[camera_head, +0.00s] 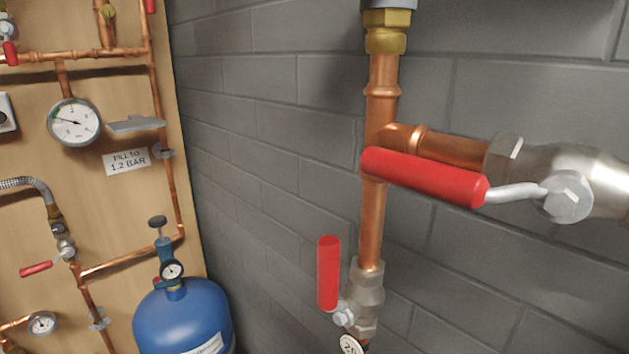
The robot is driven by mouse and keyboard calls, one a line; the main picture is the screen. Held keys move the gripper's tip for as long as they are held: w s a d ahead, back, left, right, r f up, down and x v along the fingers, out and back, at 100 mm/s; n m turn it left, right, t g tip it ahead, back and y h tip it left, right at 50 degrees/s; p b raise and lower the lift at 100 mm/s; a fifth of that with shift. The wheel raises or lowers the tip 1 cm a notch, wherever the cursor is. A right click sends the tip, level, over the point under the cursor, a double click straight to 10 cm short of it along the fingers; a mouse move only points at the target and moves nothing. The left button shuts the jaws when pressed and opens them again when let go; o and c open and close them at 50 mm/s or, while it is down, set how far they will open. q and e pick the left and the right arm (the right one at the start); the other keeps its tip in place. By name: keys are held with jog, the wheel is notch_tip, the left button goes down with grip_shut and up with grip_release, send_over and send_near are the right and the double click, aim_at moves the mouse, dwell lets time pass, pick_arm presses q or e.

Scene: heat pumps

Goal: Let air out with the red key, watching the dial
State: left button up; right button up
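A round dial (74,122) with a white face and grey rim hangs on the wooden board at the left; its needle points to the upper left, and its numbers are too small to read surely. Several red-handled levers show: a large red lever (422,177) lies nearly level across the copper pipe at the right, a red lever (328,273) stands upright below it, and a small red lever (36,269) sits at the lower left. I cannot tell which red part, if any, is the key. Neither of my grippers is in view.
A blue tank (183,318) with a small gauge (172,270) stands at the bottom left. Another small gauge (42,324) is at the lower left. Copper pipes (382,90) stand before a grey block wall (270,140).

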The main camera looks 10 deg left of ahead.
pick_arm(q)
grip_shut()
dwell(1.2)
